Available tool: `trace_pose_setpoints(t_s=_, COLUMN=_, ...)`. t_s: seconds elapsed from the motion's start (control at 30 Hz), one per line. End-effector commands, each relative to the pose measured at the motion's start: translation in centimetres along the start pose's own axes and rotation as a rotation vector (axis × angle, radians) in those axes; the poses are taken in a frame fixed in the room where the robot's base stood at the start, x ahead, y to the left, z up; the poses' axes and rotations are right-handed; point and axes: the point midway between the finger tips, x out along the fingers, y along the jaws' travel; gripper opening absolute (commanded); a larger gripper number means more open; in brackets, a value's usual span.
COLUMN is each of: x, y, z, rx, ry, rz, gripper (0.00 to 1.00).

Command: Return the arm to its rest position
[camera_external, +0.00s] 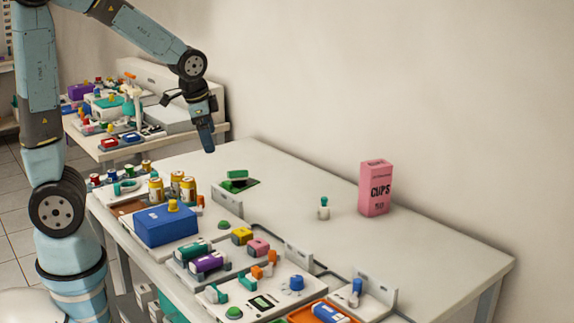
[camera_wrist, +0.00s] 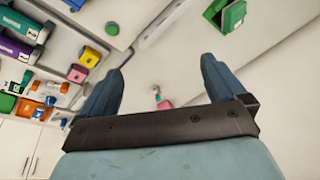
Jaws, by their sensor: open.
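My arm reaches over from the left in the external view. My gripper (camera_external: 207,140) hangs above the far left part of the white table (camera_external: 290,180), pointing down, clear of everything. In the wrist view my gripper (camera_wrist: 158,85) shows two blue fingers spread wide with nothing between them but the table and small distant things. A green block on a green pad (camera_external: 237,182) lies below and to the right of the gripper. It also shows at the top of the wrist view (camera_wrist: 232,16).
A pink cups box (camera_external: 375,188) and a small white bottle with a teal top (camera_external: 323,208) stand on the table's open right part. A blue box (camera_external: 165,225), gold-coloured jars (camera_external: 188,189) and several coloured modules crowd the near side. A second cluttered table (camera_external: 110,152) stands behind.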

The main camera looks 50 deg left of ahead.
Motion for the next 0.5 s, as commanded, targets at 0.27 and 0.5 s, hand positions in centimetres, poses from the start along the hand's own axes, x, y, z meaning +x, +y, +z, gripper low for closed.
trace_pose_setpoints(t_s=0.27, x=-6.3, y=2.1, z=3.3, rx=-0.182, ry=0.083, rz=0.024, gripper=0.97)
trace_pose_setpoints(t_s=0.5, x=-10.9, y=4.5, z=6.5, rx=-0.327, ry=0.14, rz=0.027, gripper=0.97)
